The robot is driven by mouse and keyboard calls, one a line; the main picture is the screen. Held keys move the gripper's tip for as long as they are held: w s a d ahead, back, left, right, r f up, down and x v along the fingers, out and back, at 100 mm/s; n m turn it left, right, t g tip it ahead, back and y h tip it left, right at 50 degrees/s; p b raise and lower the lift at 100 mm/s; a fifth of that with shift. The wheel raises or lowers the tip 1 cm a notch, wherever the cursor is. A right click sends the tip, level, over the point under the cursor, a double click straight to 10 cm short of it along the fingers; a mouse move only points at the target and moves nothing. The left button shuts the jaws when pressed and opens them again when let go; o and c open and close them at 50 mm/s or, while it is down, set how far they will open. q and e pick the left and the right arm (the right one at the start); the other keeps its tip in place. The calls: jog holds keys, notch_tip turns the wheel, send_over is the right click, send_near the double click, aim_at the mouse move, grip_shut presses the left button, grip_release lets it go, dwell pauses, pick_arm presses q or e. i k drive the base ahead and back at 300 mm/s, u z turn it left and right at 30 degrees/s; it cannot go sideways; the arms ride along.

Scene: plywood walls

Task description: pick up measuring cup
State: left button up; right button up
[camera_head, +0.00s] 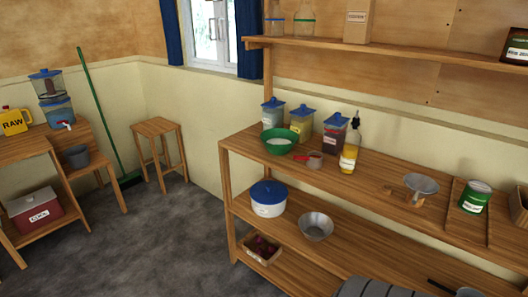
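A small pale cup with a red handle (315,162), which looks like the measuring cup, sits on the top of the wooden shelf unit (375,186) near its front edge. Its handle points left. It is just right of a green bowl (269,143) with white contents, and in front of blue-lidded containers. It looks upright, but it is small in the view. Neither of my grippers shows in the head view.
An oil bottle (350,152) stands right of the cup. Blue-lidded containers (333,136) stand behind. A scale with a metal pan (421,184) and green tin (474,197) are further right. A stool (158,145) stands left; grey floor (185,235) before the unit is clear.

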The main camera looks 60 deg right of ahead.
aim_at(315, 160)
jog(key=z, duration=0.1)
jog(key=i, duration=1.05)
jog(key=z, duration=1.15)
jog(key=i, duration=0.7)
jog(key=z, duration=0.65)
